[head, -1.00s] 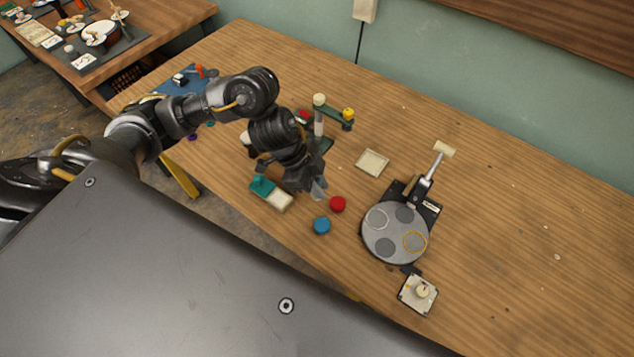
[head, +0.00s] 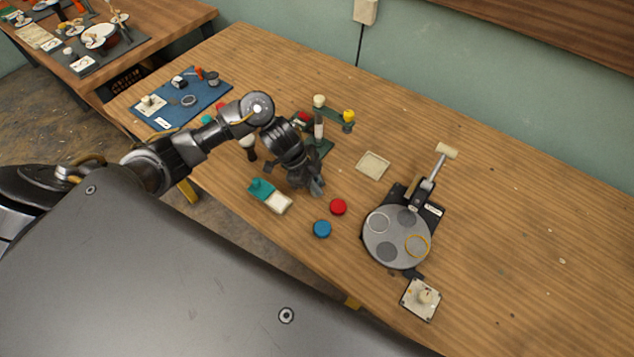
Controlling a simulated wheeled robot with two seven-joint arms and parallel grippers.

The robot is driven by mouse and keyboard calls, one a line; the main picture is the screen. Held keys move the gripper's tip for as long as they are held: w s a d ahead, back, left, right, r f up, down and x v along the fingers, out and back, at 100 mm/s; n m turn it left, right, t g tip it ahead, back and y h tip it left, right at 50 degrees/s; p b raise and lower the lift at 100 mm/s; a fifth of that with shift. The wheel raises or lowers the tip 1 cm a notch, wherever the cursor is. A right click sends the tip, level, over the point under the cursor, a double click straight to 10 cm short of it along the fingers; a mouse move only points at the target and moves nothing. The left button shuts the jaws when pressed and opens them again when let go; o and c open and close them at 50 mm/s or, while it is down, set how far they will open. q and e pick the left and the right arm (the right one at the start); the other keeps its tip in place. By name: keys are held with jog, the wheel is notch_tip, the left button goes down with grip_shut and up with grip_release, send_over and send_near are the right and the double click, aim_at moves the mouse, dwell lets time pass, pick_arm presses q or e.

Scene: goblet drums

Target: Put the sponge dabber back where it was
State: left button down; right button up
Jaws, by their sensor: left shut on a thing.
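My left gripper (head: 316,187) points down over the table, just right of a teal block with a knob and a cream pad (head: 270,196). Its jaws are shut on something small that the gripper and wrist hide. I cannot make out the sponge dabber for certain. My left forearm and wrist partly cover the stand and a dark-and-white upright piece (head: 248,146). My right gripper is not in view.
A red disc (head: 338,207) and a blue disc (head: 322,229) lie in front of the gripper. A cream tray (head: 373,165) and a round grey plate device (head: 386,250) lie to the right. A blue mat (head: 205,103) holds small parts.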

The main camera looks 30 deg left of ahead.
pick_arm(q)
jog(key=c, duration=1.4)
grip_release()
jog(key=shift+o, duration=0.2)
jog(key=shift+r, duration=0.1)
jog(key=v, duration=1.2)
jog(key=shift+p, duration=0.45)
jog(key=shift+s, duration=0.1)
